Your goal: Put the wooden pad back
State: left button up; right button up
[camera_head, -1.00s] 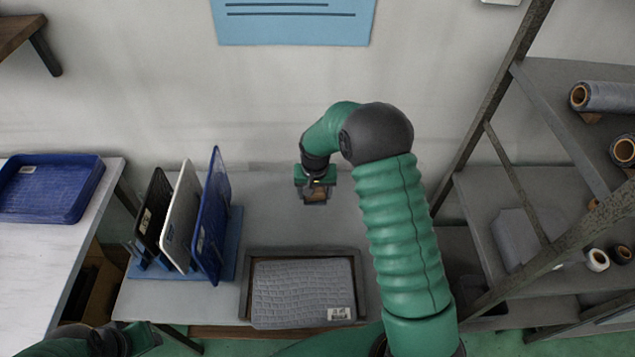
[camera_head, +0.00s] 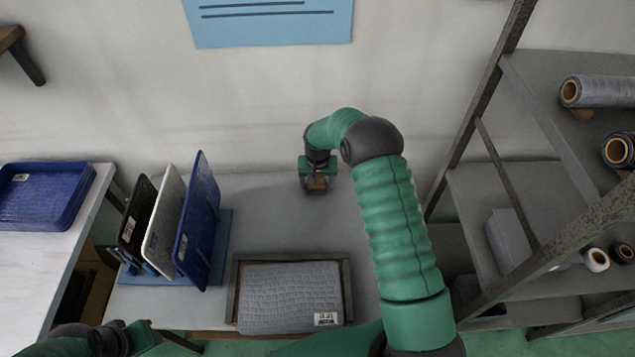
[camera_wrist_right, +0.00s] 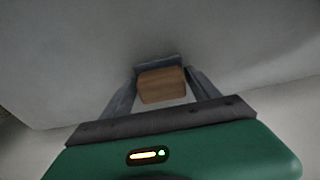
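The wooden pad (camera_wrist_right: 162,86) is a small brown block between the fingers of my right gripper (camera_wrist_right: 162,80). The fingers meet its two sides in the right wrist view. In the head view the right gripper (camera_head: 318,186) points down over the back of the grey table, near the wall, with a bit of the brown pad (camera_head: 318,183) between its fingers. I cannot tell its exact height above the table. My left gripper (camera_head: 138,338) is at the lower left edge, and its fingers are not clear.
A tray (camera_head: 346,290) with a grey textured panel (camera_head: 290,295) lies at the table's front. Black (camera_head: 136,215), white (camera_head: 163,220) and blue (camera_head: 198,220) panels stand in a blue rack (camera_head: 222,250) on the left. A metal shelf (camera_head: 495,160) stands right. The table's back middle is clear.

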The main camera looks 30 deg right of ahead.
aim_at(314, 193)
jog(key=shift+o, duration=0.6)
jog(key=shift+d, duration=0.1)
jog(key=shift+a+r, duration=0.15)
jog(key=shift+a, duration=0.5)
jog(key=shift+a+r, duration=0.2)
jog(key=shift+a, duration=0.05)
jog(key=shift+a+r, duration=0.1)
jog(key=shift+r, duration=0.25)
jog(key=r, duration=0.5)
jog(key=s+r, duration=0.1)
jog(key=r, duration=0.1)
jog(key=shift+d+r, duration=0.35)
jog(key=s+a+r+n, duration=0.3)
jog(key=s+a+r, duration=0.3)
jog(key=s+a, duration=0.3)
pick_arm(q)
jog(key=shift+a+r+p, duration=0.2)
jog(key=shift+a+p, duration=0.1)
jog(key=shift+a, duration=0.35)
pick_arm(e)
jog(key=s+a+n, duration=0.1)
jog(key=s+a, duration=0.2)
jog(key=s, duration=0.4)
jog(key=s+a+n+t, duration=0.1)
jog(key=s+a+n, duration=0.1)
jog(key=s+a, duration=0.2)
jog(key=s, duration=0.3)
jog(key=shift+a+r+y, duration=0.15)
jog(key=shift+a+y, duration=0.15)
jog(key=shift+y, duration=0.1)
